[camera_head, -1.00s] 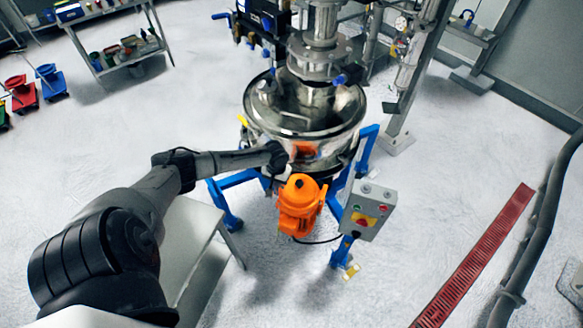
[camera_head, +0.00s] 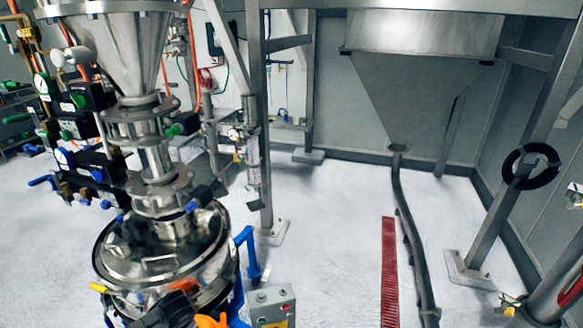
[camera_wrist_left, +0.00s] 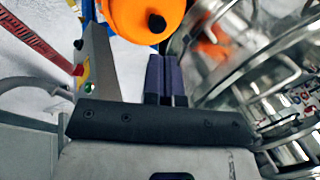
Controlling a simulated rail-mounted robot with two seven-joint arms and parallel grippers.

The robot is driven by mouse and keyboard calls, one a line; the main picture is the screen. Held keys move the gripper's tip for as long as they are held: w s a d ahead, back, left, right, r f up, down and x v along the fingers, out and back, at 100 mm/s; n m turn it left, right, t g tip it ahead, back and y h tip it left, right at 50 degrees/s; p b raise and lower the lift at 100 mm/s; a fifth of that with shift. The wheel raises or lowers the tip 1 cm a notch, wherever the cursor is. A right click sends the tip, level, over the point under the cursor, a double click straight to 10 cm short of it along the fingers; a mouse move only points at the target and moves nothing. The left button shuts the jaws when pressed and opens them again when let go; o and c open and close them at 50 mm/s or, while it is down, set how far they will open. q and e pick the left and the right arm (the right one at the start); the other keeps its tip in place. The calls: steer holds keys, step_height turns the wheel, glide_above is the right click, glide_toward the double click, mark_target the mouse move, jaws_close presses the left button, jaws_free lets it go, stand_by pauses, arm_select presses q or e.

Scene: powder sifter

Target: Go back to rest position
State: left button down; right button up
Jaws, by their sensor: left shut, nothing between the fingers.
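My left gripper (camera_wrist_left: 166,80) shows in the left wrist view with its two dark fingers pressed together and nothing between them. It is close to the orange motor (camera_wrist_left: 145,15) of the sifter and beside the shiny steel sifter body. In the head view the round steel sifter (camera_head: 165,255) stands at the lower left. A dark part of my left arm shows low in front of it at the bottom edge, and the fingers cannot be made out there. Only the top of the orange motor shows there. My right gripper is in neither view.
A grey control box (camera_head: 272,303) with buttons is right of the sifter, by the blue frame (camera_head: 248,255).

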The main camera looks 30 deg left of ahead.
arm_select(q)
steer(key=s+d+r+m+t+h+p, duration=0.15)
steer(key=d+r, duration=0.25)
steer(key=d, duration=0.4)
steer(key=s+d+r+t, duration=0.2)
steer(key=s+d+r, duration=0.15)
steer(key=d, duration=0.35)
steer(key=s+d+r+m+t+h+p, duration=0.1)
steer(key=s+d+r+t, duration=0.1)
steer(key=d+r, duration=0.45)
steer(key=s+d+f+n+g+h+p, duration=0.1)
steer(key=s+d+f, duration=0.1)
steer(key=s+d, duration=0.2)
steer(key=s+d+f+n+g+p, duration=0.1)
steer(key=s+d+f+g, duration=0.1)
steer(key=s, duration=0.9)
steer(key=shift+d+f+n+h, duration=0.35)
steer(key=shift+d+f, duration=0.45)
steer(key=shift+d, duration=0.15)
